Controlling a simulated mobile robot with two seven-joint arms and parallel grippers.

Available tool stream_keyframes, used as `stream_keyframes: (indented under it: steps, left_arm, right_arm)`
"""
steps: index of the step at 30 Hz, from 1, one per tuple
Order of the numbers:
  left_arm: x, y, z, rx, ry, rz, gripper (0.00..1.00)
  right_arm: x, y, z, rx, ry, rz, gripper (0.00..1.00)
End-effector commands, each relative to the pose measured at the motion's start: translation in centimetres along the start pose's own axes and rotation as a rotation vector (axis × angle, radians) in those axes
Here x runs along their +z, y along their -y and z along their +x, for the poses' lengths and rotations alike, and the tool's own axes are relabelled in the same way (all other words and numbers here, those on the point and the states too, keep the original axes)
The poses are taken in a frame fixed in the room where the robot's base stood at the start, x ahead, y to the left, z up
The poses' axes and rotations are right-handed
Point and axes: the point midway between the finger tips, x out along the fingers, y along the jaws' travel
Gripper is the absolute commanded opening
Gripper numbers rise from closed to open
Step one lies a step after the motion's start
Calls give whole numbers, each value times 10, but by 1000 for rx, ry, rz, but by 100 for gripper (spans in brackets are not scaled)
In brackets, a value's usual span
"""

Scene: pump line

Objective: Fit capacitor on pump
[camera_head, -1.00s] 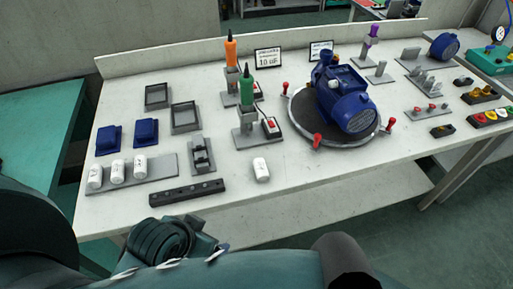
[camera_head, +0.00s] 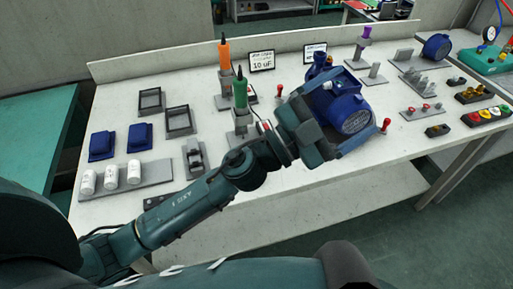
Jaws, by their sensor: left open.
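No capacitor shows between the fingers. Three white capacitors stand in a row on a grey tray at the left: the left one (camera_head: 88,182), the middle one (camera_head: 111,177) and the right one (camera_head: 134,172). The single white capacitor seen earlier at the front middle is hidden behind my left arm. My right gripper is out of view.
A card reading 10 uF (camera_head: 261,61) stands at the back. A green-handled tool (camera_head: 240,92) and an orange-handled tool (camera_head: 224,52) stand upright in holders left of the pump. Blue covers (camera_head: 139,134) and empty grey frames (camera_head: 180,121) lie at the left.

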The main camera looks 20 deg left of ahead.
Motion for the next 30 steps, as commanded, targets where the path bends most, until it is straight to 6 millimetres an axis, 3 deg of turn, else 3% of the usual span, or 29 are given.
stream_keyframes:
  steps: [2, 5, 7, 9, 11, 13, 15, 18, 21, 24, 30]
  left_arm:
    - [-15, -39, 12, 249, -146, 109, 91]
    - [-6, -92, 0, 614, -237, 235, 91]
    - [19, -117, -21, 886, -226, 322, 91]
    - [57, -126, -50, 1158, -148, 406, 91]
    - [93, -119, -77, 1372, -32, 471, 91]
    - [130, -97, -106, 1570, 133, 529, 91]
    - [156, -70, -128, 1708, 296, 569, 91]
    - [178, -35, -151, 1830, 489, 603, 91]
    - [188, -11, -164, 1892, 618, 618, 91]
    - [193, 0, -170, 1916, 678, 625, 91]
    - [196, -1, -174, 1922, 689, 624, 91]
  right_arm:
    - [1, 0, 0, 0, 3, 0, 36]
    - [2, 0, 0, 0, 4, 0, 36]
    - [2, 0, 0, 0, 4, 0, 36]
    - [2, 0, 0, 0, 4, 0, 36]
    - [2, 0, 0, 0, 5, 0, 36]
    - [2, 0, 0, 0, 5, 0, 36]
    - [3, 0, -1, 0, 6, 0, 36]
    - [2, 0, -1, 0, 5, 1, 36]
    - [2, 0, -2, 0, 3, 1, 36]
    - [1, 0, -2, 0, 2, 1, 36]
    - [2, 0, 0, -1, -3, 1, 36]
